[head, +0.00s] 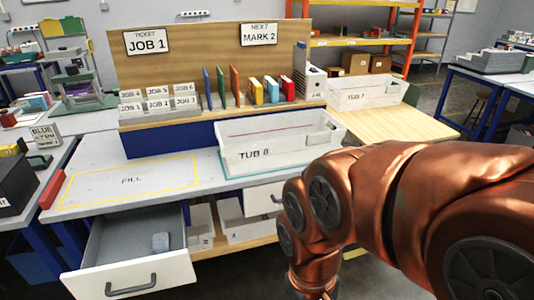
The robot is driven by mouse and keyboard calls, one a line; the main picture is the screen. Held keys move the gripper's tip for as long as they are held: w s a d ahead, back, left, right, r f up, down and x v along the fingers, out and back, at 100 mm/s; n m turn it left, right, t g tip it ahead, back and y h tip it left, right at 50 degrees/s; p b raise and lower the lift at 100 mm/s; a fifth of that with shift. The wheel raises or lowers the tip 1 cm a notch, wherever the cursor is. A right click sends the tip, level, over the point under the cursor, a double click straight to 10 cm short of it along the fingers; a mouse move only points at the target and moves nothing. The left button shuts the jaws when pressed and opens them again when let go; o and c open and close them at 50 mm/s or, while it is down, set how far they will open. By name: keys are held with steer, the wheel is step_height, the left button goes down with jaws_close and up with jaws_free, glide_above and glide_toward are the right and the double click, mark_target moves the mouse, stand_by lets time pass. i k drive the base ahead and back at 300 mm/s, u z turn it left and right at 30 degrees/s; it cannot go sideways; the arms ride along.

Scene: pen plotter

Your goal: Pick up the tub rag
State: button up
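My copper-coloured arm fills the lower right and runs out at the bottom edge. My gripper is not in view.
The bench's FILL area (132,182), outlined in yellow, is bare. The open drawer juts out in front. A wooden side table (400,125) has clear room.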

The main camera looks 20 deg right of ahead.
mark_target(160, 245)
steer(key=z, duration=0.2)
steer(key=i, duration=1)
steer(key=u, duration=2.45)
